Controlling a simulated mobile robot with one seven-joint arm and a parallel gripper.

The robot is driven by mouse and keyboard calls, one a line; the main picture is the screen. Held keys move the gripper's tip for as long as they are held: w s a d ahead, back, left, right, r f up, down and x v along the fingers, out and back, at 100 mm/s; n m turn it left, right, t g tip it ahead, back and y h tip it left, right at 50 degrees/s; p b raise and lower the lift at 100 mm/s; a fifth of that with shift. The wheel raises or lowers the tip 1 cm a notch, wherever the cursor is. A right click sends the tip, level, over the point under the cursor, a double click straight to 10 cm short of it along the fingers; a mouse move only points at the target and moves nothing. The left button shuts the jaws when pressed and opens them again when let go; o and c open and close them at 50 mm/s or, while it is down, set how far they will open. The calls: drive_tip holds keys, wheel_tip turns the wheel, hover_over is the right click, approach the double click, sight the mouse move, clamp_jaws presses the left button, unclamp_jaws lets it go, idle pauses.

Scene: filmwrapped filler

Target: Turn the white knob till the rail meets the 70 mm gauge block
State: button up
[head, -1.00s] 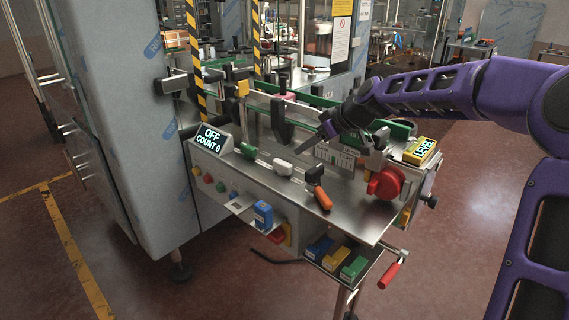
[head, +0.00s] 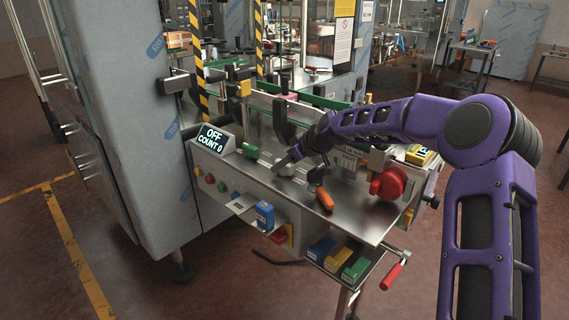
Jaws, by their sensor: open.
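The white knob (head: 285,172) is on the steel top of the bench, between a green knob (head: 250,152) and an orange-handled lever (head: 323,198). My gripper (head: 280,164) is right at the white knob and partly covers it; its jaws are open. I cannot tell whether they touch or straddle it. Green-edged guide rails (head: 310,100) run along the conveyor behind. Another blue block (head: 265,214) stands on a small shelf. No 70 mm marking is readable.
A red handwheel (head: 388,183) stands at the bench's right, near a yellow level box (head: 420,155). A red-handled crank (head: 392,275) sticks out below. Dark brackets rise behind the knobs.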

drive_tip(key=shift+c, duration=0.3)
clamp_jaws()
drive_tip(key=shift+m+b, duration=0.35)
drive_tip(key=shift+m, duration=0.05)
drive_tip(key=shift+m+t+h+b, duration=0.4)
drive_tip(key=shift+m+t+h, duration=0.1)
drive_tip(key=shift+m, duration=0.1)
drive_tip(key=m+t+h, duration=0.1)
drive_tip(key=m, duration=0.1)
drive_tip(key=m+h, duration=0.2)
drive_tip(key=shift+a+r+t+b, duration=0.1)
drive_tip(key=shift+a+t+b, duration=0.1)
drive_tip(key=shift+t+b, duration=0.2)
drive_tip(key=shift+d+m+t+h, duration=0.1)
drive_tip(key=shift+m+t+h, duration=0.2)
drive_tip(key=shift+m+h, duration=1.45)
drive_tip(key=shift+d+m, duration=0.1)
drive_tip(key=shift+m, duration=0.65)
